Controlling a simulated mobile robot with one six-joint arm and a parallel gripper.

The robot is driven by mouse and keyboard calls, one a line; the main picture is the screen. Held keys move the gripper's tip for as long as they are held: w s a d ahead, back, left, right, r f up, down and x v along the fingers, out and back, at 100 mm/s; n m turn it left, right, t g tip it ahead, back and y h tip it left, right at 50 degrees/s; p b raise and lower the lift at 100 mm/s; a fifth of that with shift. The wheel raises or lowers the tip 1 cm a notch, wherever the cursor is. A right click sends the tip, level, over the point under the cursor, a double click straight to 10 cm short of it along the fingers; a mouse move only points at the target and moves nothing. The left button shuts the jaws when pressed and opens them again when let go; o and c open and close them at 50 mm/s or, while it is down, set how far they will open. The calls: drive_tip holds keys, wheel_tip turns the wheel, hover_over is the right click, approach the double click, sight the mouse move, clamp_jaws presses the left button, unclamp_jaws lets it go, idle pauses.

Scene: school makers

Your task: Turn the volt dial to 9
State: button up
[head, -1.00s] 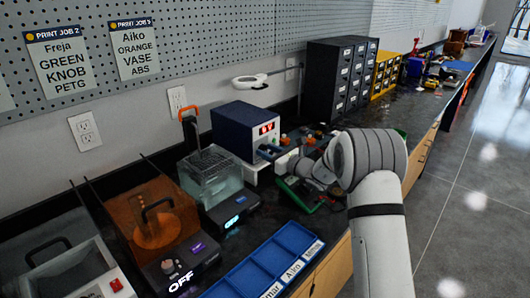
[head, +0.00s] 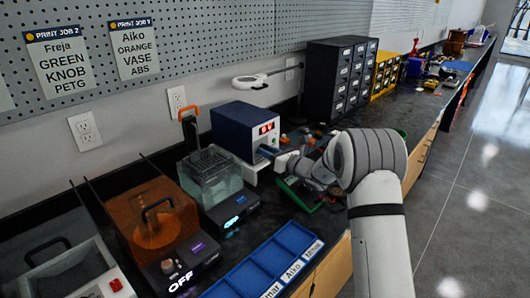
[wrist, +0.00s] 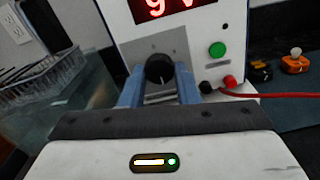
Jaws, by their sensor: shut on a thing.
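The power supply (head: 232,128) is a dark blue box with a pale front, standing on the bench left of my arm. Its red display (wrist: 163,8) reads 9 V in the wrist view, with the top cut off. Below it is the black round volt dial (wrist: 159,68), with a pale mark on its face, on a grey panel. My gripper (wrist: 160,78) is shut on the dial, one blue finger at each side. In the head view my gripper (head: 267,151) reaches the front of the supply, and the dial is hidden there.
A clear tank with a basket (head: 208,172) stands left of the supply. A blue divided tray (head: 262,262) lies in front.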

drive_tip(key=o, duration=1)
drive_tip(key=v, duration=0.8)
drive_tip(key=shift+w, duration=0.1)
